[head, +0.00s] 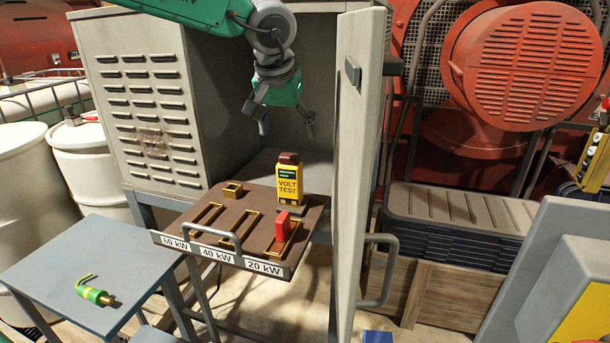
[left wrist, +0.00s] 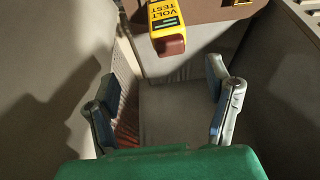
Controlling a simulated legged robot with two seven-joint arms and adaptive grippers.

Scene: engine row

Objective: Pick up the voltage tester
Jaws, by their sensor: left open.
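The yellow voltage tester (head: 290,183), marked VOLT TEST, stands upright on the brown pull-out panel (head: 255,205). It has a dark brown top. In the left wrist view the tester (left wrist: 166,22) is at the top centre, beyond the fingers. My left gripper (head: 287,128) is open and empty in the cabinet opening, above and behind the tester, and does not touch it. In the left wrist view the fingers of my left gripper (left wrist: 163,93) are spread wide, with only the grey cabinet floor between them. My right gripper is not in view.
The open cabinet door (head: 357,160) stands just right of the tester. The panel holds a red handle (head: 283,226), brass-framed slots and a front grab bar (head: 212,232). A green-yellow item (head: 95,294) lies on the blue-grey table (head: 60,265). The louvred cabinet wall (head: 148,110) is at left.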

